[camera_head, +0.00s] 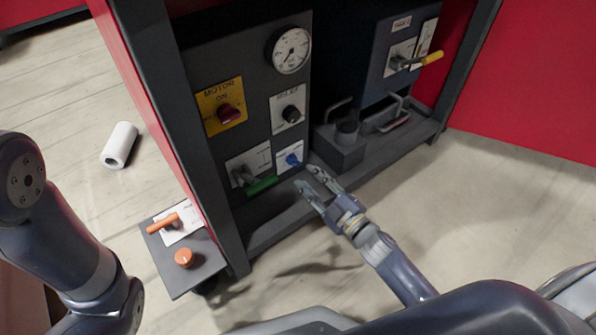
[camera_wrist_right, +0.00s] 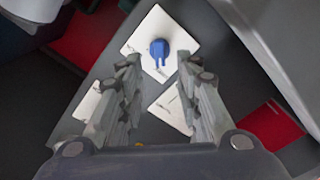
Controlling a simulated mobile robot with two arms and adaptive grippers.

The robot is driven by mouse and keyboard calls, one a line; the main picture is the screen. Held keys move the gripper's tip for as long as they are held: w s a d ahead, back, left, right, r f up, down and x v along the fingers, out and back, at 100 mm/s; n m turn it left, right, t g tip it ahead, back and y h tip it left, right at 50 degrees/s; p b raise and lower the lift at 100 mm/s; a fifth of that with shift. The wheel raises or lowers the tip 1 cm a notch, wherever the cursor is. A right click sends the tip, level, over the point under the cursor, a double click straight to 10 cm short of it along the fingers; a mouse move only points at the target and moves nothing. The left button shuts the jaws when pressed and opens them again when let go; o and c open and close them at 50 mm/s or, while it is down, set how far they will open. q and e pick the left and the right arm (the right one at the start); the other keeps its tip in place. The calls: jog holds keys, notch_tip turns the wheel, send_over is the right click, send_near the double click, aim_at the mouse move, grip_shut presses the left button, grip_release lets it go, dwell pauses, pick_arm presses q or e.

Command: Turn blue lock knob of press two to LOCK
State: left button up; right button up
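The blue lock knob (camera_head: 293,160) sits on a white label plate (camera_head: 284,168) low on the dark press panel. In the right wrist view the blue knob (camera_wrist_right: 159,50) stands ahead of the fingertips, roughly centred between them, on its white plate (camera_wrist_right: 180,38). The lettering there is too small to read. My right gripper (camera_head: 309,179) is open and empty, just in front of and a little below the knob, apart from it. Its two fingers (camera_wrist_right: 158,72) also show spread in the right wrist view. My left arm shows at the left edge of the head view; its gripper is out of view.
Beside the blue knob is a green-handled lever (camera_head: 262,185). Above are a black knob (camera_head: 291,114), a red motor knob (camera_head: 229,114) and a gauge (camera_head: 289,50). A dark block (camera_head: 340,153) stands right of the knob. An orange-knob side shelf (camera_head: 184,257) juts out at left.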

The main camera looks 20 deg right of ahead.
aim_at(296, 164)
jog(key=b+x, duration=0.2)
jog(key=x, duration=0.4)
jog(key=shift+d, duration=0.1)
grip_shut()
